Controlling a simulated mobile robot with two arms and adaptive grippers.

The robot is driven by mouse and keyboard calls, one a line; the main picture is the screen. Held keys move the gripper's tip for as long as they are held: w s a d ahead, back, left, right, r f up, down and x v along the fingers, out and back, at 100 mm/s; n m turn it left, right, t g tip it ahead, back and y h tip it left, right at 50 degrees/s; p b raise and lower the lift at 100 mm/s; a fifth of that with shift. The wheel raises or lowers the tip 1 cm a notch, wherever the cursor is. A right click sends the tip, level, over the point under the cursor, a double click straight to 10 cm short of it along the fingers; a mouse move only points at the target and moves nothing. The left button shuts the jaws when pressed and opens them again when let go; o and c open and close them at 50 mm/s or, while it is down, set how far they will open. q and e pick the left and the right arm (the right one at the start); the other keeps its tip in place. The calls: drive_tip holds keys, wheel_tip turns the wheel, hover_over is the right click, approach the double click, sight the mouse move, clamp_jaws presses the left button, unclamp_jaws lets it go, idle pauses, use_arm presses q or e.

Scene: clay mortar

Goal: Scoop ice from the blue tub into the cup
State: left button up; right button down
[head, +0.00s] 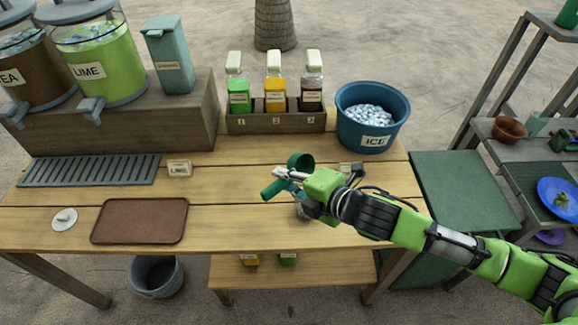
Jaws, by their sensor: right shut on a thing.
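The blue tub (345,125), labelled ICE and filled with ice pieces (369,115), stands at the back right of the wooden table. My right gripper (285,182) is shut on a dark green scoop (300,160), held above the table in front of and left of the tub. I cannot tell whether the scoop holds ice. My left gripper is not in view.
A bottle rack (275,122) with three bottles stands left of the tub. Drink dispensers (100,62) are on a raised block at the back left. A brown tray (139,221), a white lid (64,220) and a small sign (179,169) lie on the left half.

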drive_tip(key=r+g+h+p, duration=0.1)
drive_tip(key=p, duration=0.2)
drive_tip(key=shift+a+r+p, duration=0.1)
drive_tip(key=shift+a+p, duration=0.05)
drive_tip(key=shift+p, duration=0.15)
drive_tip(key=p, duration=0.1)
drive_tip(key=g+h+p, duration=0.1)
drive_tip(key=p, duration=0.1)
drive_tip(key=g+h+p, duration=0.1)
drive_tip(key=shift+w+a+p, duration=0.25)
drive_tip(key=shift+w+p, duration=0.05)
drive_tip(key=shift+p, duration=0.05)
drive_tip(key=g+h+p, duration=0.1)
drive_tip(key=g+h, duration=0.1)
drive_tip(key=g+h+p, duration=0.1)
drive_tip(key=g+p, duration=0.1)
drive_tip(key=g+h+p, duration=0.1)
drive_tip(key=g+h, duration=0.1)
drive_tip(key=shift+r+h+p, duration=0.3)
drive_tip(key=shift+p, duration=0.05)
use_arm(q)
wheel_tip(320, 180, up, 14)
use_arm(e)
drive_tip(key=shift+g, duration=0.3)
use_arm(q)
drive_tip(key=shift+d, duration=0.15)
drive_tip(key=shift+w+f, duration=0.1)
